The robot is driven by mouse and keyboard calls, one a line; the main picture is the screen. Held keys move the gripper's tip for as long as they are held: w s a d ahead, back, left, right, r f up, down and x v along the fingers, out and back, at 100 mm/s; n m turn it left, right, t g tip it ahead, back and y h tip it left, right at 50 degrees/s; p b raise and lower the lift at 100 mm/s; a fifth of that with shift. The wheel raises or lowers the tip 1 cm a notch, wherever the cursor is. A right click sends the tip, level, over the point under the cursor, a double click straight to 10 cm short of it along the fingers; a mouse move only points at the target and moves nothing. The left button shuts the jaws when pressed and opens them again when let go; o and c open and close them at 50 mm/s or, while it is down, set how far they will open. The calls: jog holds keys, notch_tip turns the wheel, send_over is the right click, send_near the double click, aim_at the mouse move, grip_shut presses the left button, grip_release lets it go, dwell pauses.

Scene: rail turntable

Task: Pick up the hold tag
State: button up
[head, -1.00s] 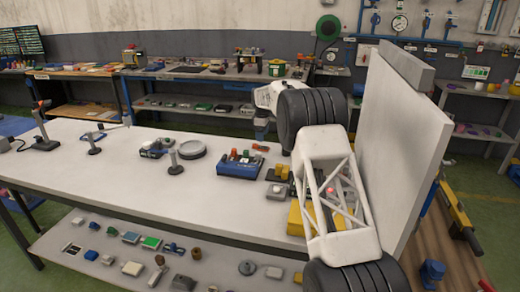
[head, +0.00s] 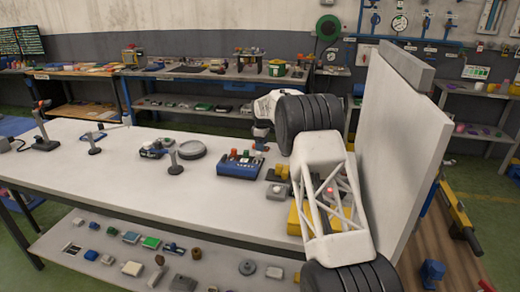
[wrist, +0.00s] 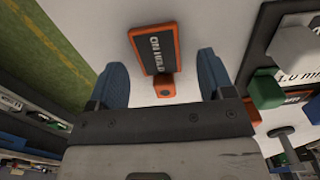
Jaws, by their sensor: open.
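The hold tag (wrist: 152,50) shows in the wrist view as a dark plate in an orange frame, with white lettering that reads "ON HOLD". It lies on the white bench top, tilted in the picture, and a small orange end part (wrist: 164,86) reaches back towards my gripper. My gripper (wrist: 162,66) is open, with one blue finger on each side of the tag's near end. The fingers look apart from the tag; the height gap is hard to tell.
In the head view a blue block holder (head: 240,165) stands left of my arm. A tall pale panel (head: 400,150) stands to the right.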

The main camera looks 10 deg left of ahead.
jog(key=shift+f, duration=0.3)
dwell(0.4)
jog(key=c, duration=1)
jog(key=shift+r, duration=0.1)
notch_tip(320, 180, up, 10)
dwell(0.6)
